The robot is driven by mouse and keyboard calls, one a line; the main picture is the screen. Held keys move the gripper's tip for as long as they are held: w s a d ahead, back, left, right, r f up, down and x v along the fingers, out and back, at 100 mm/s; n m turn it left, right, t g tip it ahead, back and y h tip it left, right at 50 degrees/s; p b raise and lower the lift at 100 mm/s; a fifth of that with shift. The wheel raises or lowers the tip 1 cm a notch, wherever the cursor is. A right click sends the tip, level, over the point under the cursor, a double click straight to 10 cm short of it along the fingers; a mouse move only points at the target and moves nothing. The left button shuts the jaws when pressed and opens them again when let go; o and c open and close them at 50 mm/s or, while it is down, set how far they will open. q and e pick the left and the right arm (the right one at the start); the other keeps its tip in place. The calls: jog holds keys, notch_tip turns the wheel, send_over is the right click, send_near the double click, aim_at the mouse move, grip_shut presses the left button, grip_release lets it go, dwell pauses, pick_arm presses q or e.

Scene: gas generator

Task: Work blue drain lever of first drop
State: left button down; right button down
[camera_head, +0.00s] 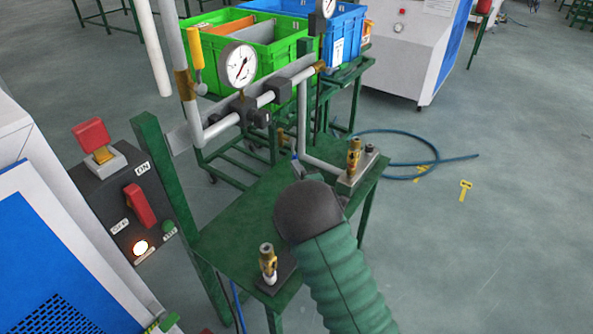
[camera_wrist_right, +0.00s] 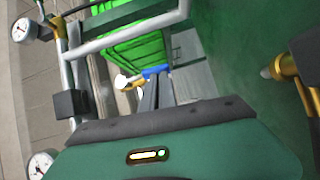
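The blue drain lever (camera_wrist_right: 156,71) shows in the right wrist view as a small blue bar beside a brass and white fitting (camera_wrist_right: 128,81). My right gripper (camera_wrist_right: 157,82) has its two dark fingers close together, with the tips right at the lever. I cannot tell whether they touch it or grip it. In the head view my right arm (camera_head: 335,270) ends in a dark rounded wrist (camera_head: 309,211) over the green stand (camera_head: 235,215). My left gripper is out of view.
Grey pipework (camera_head: 230,122) with a pressure gauge (camera_head: 239,65) runs above the stand. Brass fittings stand on it at the front (camera_head: 267,262) and right (camera_head: 353,158). A switch panel (camera_head: 125,195) is at left. Green (camera_head: 255,60) and blue crates (camera_head: 345,45) are behind.

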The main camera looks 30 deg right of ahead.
jog(key=shift+a, duration=0.2)
jog(key=f+p+v, duration=0.1)
jog(key=p+v, duration=0.5)
jog(key=v, duration=1)
jog(key=shift+s+d+r, duration=0.15)
jog(key=shift+s+r, duration=0.25)
